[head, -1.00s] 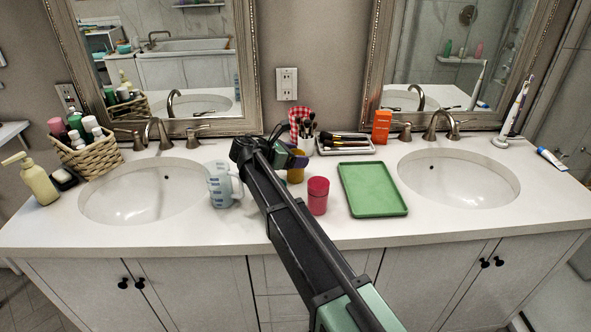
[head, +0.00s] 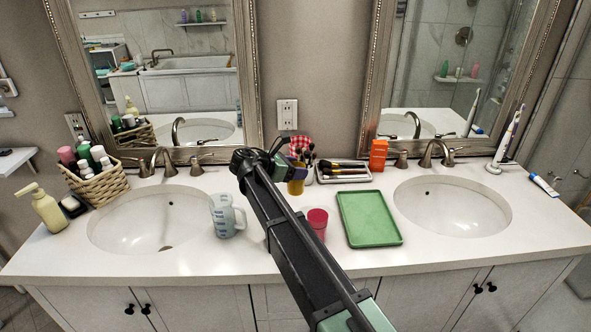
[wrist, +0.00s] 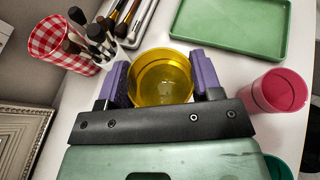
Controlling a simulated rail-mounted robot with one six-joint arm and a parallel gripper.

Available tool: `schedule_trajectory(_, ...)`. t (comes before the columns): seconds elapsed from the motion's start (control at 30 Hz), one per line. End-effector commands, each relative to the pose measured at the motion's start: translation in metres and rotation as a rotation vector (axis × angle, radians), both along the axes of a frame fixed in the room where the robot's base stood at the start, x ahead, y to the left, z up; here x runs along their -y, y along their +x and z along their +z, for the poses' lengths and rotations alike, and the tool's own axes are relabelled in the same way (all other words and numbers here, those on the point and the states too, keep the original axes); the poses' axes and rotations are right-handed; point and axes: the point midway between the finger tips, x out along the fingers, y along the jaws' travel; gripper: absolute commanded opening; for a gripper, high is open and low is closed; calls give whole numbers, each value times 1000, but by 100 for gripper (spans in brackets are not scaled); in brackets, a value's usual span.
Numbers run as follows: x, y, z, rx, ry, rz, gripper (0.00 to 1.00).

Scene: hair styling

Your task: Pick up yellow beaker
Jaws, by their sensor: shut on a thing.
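The yellow beaker (wrist: 162,76) is see-through and open at the top. In the wrist view it sits between the two purple fingers of my gripper (wrist: 164,82), which are shut on its sides. In the head view the beaker (head: 297,187) shows partly behind my gripper (head: 289,170), in front of the checkered cup. It appears slightly above the counter, but its base is hard to make out.
A red cup (head: 317,222) and a green tray (head: 370,218) stand to the right. A clear measuring jug (head: 226,216) stands left of my arm.

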Motion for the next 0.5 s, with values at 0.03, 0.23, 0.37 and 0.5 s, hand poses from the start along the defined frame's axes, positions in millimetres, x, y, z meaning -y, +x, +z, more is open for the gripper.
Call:
schedule_trajectory(0.03, 0, 0, 39, 1, -1, 0, 30)
schedule_trajectory(0.23, 0, 0, 106, 0, -1, 0, 30)
schedule_trajectory(0.37, 0, 0, 127, 0, -1, 0, 30)
schedule_trajectory(0.5, 0, 0, 131, 0, -1, 0, 30)
